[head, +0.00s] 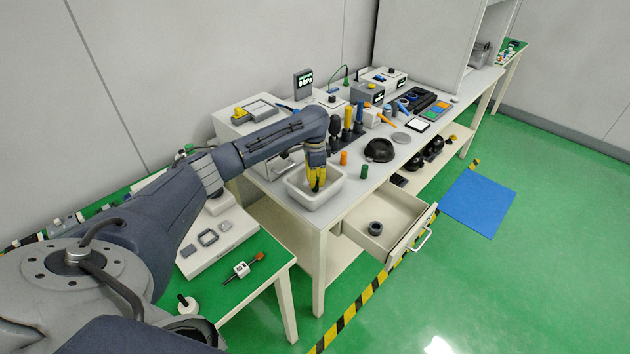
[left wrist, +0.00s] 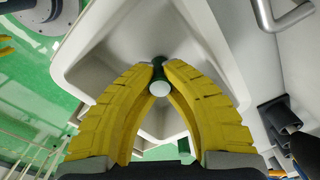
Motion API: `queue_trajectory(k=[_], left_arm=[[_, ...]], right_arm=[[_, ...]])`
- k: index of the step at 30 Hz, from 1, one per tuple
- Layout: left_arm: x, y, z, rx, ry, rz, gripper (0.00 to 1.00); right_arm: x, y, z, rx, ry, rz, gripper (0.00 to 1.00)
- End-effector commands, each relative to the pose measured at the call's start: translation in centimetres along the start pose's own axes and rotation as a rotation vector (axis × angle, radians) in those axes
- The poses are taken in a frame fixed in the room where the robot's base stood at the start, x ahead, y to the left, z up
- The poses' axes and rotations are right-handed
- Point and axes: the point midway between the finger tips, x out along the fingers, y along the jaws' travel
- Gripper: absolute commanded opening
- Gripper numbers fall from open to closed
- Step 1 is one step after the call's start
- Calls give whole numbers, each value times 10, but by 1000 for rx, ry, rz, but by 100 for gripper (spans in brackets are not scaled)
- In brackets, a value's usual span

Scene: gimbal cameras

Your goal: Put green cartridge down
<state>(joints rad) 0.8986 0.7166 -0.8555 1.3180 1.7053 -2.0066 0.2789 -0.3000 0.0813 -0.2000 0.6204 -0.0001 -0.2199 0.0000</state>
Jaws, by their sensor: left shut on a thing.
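My left gripper (head: 317,187) has yellow fingers and points down into a white tray (head: 336,190) at the near left corner of the workbench. Its fingertips, also in the left wrist view (left wrist: 159,70), are shut on a small dark green cartridge with a pale round end (left wrist: 159,87). The cartridge is over or inside the white tray (left wrist: 95,62); I cannot tell whether it touches the bottom. In the head view the fingers mostly hide it. My right gripper is not in view.
An orange cylinder (head: 343,158) and another dark green cylinder (head: 364,171) stand right of the tray. A black dome (head: 379,150) is further right. An open drawer (head: 388,214) holding a dark ring (head: 375,228) juts out below. Screwdriver-like tools stand behind the tray.

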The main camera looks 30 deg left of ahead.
Motion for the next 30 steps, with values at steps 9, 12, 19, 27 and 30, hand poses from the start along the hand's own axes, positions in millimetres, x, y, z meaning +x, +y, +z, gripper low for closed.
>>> queue_trajectory(k=[9,12,19,27,30], left_arm=[[2,0,0,0,0,0,31],[2,0,0,0,0,0,31],[-2,0,0,0,0,-1,31],[-41,-2,0,1,2,-4,31],[-60,-1,0,1,2,-4,31]], right_arm=[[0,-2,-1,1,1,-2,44],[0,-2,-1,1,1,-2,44],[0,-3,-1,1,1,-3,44],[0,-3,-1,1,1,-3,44],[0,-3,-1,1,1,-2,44]])
